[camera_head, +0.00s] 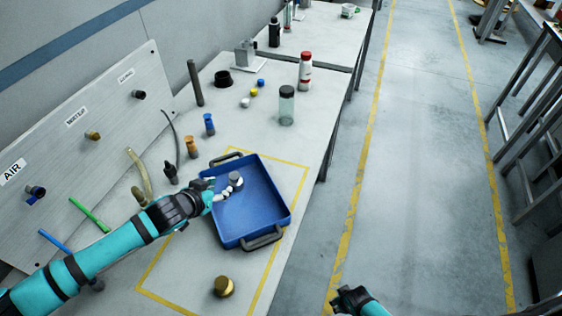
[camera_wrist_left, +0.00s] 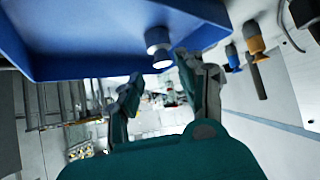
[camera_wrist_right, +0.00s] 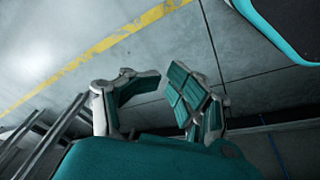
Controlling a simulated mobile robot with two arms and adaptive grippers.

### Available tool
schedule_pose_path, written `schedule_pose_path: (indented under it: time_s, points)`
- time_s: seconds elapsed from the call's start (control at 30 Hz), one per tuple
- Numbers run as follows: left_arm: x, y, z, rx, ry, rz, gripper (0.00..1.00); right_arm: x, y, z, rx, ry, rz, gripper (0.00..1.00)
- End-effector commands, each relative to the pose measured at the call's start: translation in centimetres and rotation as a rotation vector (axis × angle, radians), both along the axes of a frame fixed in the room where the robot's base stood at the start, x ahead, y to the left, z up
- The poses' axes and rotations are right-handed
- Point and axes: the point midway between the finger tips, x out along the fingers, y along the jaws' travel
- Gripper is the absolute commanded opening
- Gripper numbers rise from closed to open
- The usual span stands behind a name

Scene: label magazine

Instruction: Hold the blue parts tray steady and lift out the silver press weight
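The blue parts tray (camera_head: 262,213) lies on the bench inside a yellow outline, with a dark handle at two opposite ends. The silver press weight (camera_head: 236,178) stands in the tray near its far left side. My left gripper (camera_head: 222,193) reaches over the tray's left wall, its fingers close to the weight. In the left wrist view the gripper (camera_wrist_left: 157,68) is open, with the weight (camera_wrist_left: 157,38) just beyond its fingertips. I cannot tell whether they touch. My right gripper (camera_head: 350,299) is open and empty over the floor, away from the tray; it also shows in the right wrist view (camera_wrist_right: 166,72).
A brass weight (camera_head: 223,286) stands on the bench in front of the tray. Orange (camera_head: 191,147) and blue (camera_head: 209,124) fittings stand behind it. A glass jar (camera_head: 286,106) and a red-and-white bottle (camera_head: 305,70) are farther back. A labelled panel (camera_head: 85,130) leans at left.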

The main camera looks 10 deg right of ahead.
Motion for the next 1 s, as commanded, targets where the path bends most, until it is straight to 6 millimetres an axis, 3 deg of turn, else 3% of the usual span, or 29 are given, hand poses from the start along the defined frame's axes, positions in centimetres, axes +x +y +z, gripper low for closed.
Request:
schedule_pose_path:
  time_s: [0.03, 0.1, 0.3, 0.47, 0.6, 0.73, 0.8, 1.0]
  points:
    - [0.0, 0.0, 0.0, 0.0, 0.0, 0.0, 0.38, 3.1, -0.3, 1.6, -0.005, -0.028, 0.004, 0.31]
    - [0.0, 0.0, 0.0, 0.0, 0.0, 0.0, 0.38, 6.8, -0.5, 3.7, -0.012, -0.054, 0.008, 0.31]
    - [0.0, 0.0, 0.0, 0.0, 0.0, 0.0, 0.38, 16.1, -0.9, 11.2, -0.031, -0.128, 0.024, 0.31]
    - [0.0, 0.0, 0.0, 0.0, 0.0, 0.0, 0.38, 22.5, -0.9, 18.5, -0.047, -0.188, 0.043, 0.31]
    - [0.0, 0.0, 0.0, 0.0, 0.0, 0.0, 0.38, 26.8, -0.7, 25.6, -0.068, -0.237, 0.065, 0.31]
    - [0.0, 0.0, 0.0, 0.0, 0.0, 0.0, 0.38, 29.7, 0.7, 32.8, -0.07, -0.277, 0.081, 0.31]
    - [0.0, 0.0, 0.0, 0.0, 0.0, 0.0, 0.38, 30.2, 3.1, 36.2, -0.033, -0.281, 0.075, 0.31]
    - [0.0, 0.0, 0.0, 0.0, 0.0, 0.0, 0.38, 28.1, 10.7, 42.8, 0.092, -0.221, 0.034, 0.31]
